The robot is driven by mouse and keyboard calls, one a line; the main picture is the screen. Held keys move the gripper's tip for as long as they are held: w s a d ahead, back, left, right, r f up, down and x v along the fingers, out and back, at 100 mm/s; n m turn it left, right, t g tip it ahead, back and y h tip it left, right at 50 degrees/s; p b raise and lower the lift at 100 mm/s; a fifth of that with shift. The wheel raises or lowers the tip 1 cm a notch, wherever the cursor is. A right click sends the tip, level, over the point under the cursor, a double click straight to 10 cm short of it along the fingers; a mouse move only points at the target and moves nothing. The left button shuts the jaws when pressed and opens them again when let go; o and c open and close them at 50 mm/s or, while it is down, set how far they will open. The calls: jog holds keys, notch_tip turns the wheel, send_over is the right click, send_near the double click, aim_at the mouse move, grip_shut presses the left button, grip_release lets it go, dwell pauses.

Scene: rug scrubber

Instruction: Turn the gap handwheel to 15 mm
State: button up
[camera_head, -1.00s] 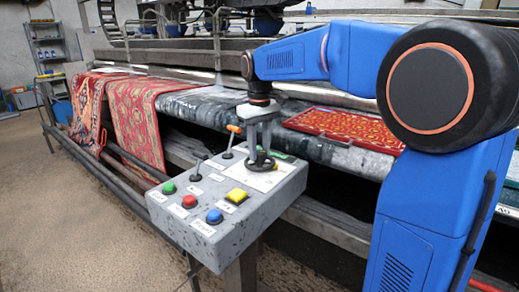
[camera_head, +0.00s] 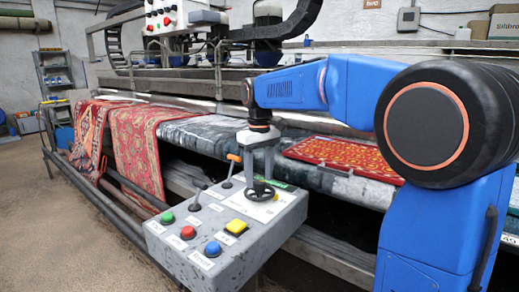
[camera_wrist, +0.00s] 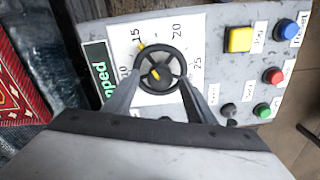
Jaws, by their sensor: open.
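The black gap handwheel (camera_head: 260,193) sits on the sloped top of the grey control box. In the wrist view the handwheel (camera_wrist: 147,60) lies over a white dial plate (camera_wrist: 190,45) with the numbers 15, 20 and 25 readable and another, partly hidden, at the left. A yellow mark on the wheel's rim lies close to the 15; more yellow shows near the hub. My gripper (camera_head: 261,173) points down over the wheel. In the wrist view my gripper (camera_wrist: 161,84) is open, one finger on each side of the wheel's near part. I cannot tell whether the fingers touch it.
The control box (camera_head: 180,262) also carries a yellow button (camera_head: 236,227), green, red and blue buttons, and two levers, one orange-tipped (camera_head: 234,158). A red rug (camera_head: 345,154) lies on the machine bed behind. Open floor (camera_head: 60,220) is at the left.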

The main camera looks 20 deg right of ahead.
aim_at(259, 181)
notch_tip(259, 181, up, 16)
dwell(0.5)
jog(key=shift+r, duration=0.1)
jog(key=s+d+f+m+t, duration=0.2)
jog(key=s+d+f, duration=0.1)
jog(key=s+f, duration=1.1)
jog(key=s+d+f+m+t, duration=0.2)
jog(key=s+d+f, duration=0.1)
jog(key=s+f, duration=1.2)
jog(key=s, duration=0.3)
jog(key=shift+d+f+t, duration=0.25)
jog(key=shift+d+t, duration=0.15)
